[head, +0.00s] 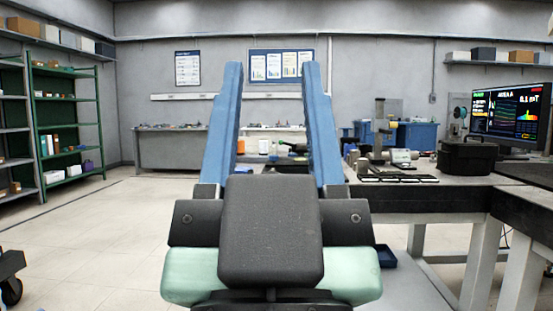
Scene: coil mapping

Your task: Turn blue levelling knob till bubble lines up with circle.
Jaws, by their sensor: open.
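My gripper (272,66) fills the middle of the head view, with two long blue fingers pointing away from me. The fingers are spread wide apart and nothing is held between them. Through the gap I see the far bench, well beyond the gripper. I cannot make out a blue levelling knob, a bubble or a circle in this view. The gripper body and fingers hide part of the benches behind them.
A dark-topped bench (425,193) stands at the right, with a black case (467,158) and a monitor (510,113) on it. A grey bench (170,150) stands along the back wall. Green shelving (68,125) is at the left.

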